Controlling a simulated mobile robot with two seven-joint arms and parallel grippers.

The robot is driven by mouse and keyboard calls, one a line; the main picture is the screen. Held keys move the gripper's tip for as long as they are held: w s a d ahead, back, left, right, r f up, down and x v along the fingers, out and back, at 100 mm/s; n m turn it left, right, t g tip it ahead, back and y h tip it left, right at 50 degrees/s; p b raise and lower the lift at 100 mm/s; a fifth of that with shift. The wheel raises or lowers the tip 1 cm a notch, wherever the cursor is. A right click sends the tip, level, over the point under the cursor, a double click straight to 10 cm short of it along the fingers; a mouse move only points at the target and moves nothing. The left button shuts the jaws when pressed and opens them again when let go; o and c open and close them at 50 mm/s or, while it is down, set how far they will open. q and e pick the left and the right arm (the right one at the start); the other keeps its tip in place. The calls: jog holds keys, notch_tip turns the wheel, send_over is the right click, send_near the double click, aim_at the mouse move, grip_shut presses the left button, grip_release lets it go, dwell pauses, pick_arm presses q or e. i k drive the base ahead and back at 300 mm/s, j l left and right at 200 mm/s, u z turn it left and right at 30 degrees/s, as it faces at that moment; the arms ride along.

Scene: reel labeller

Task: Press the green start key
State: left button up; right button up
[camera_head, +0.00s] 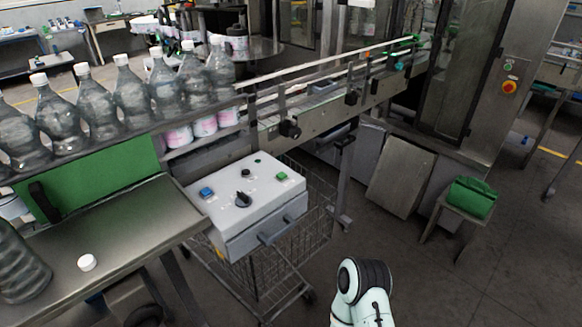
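The green start key (282,177) is a small square key near the right corner of the sloping top of a light grey control box (235,215). Nothing covers it. A blue key (207,194), a black rotary knob (243,200), a small black button (246,173) and a small dark green round part (257,161) share the same panel. A white and black link of my arm shows at the bottom, right of the box and apart from it. No fingertips of either gripper are in view.
The box stands over a wire cart (262,278). A metal table (120,235) with a white cap (87,262) is left of it. Several clear bottles (133,95) line the conveyor behind. A green item (472,197) sits on a stool at right. Floor between is open.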

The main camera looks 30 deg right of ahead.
aim_at(281, 176)
jog(key=i+l, duration=0.1)
jog(key=l, duration=0.3)
jog(key=i+l, duration=0.1)
jog(key=l, duration=0.3)
jog(key=i+l, duration=0.1)
jog(key=l, duration=0.35)
jog(key=i+l, duration=0.1)
jog(key=l, duration=0.3)
